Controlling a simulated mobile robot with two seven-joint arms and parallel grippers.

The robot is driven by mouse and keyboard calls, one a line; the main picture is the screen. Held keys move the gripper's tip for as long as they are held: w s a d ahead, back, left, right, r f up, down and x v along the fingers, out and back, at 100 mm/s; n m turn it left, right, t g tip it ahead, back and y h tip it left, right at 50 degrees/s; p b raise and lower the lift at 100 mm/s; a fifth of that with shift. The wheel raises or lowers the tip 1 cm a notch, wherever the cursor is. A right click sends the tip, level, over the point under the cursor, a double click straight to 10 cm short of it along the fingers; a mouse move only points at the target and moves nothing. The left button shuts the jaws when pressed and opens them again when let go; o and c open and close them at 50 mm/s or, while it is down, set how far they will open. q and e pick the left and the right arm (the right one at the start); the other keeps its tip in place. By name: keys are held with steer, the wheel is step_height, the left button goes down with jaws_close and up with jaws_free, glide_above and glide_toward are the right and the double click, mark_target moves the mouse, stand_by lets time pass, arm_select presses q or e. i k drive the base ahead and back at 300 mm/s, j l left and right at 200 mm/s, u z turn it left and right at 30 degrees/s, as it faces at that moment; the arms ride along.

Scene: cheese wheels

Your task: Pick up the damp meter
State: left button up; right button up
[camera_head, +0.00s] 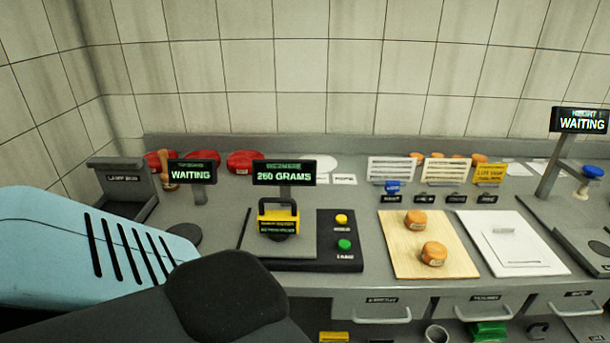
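A yellow and black device with a dark looped handle, most likely the damp meter (278,218), stands upright on the grey plate of the weighing scale (305,250). Small green text shows on its front, too small to read surely. The scale's display (284,172) above it reads 260 GRAMS. A light blue and black arm part of mine covers the lower left of the view. Neither of my grippers shows, and nothing is seen touching the device.
Right of the scale's yellow and green buttons (343,232), a wooden board (400,262) holds two orange cheese wheels (433,253). A white board (545,258) lies further right. Red wheels (245,161) and displays reading WAITING (191,172) stand behind. Drawers (381,309) line the counter's front.

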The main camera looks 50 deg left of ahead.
mark_target(278, 225)
steer(key=i+l, duration=0.25)
steer(key=l, duration=0.25)
steer(key=u, duration=1.3)
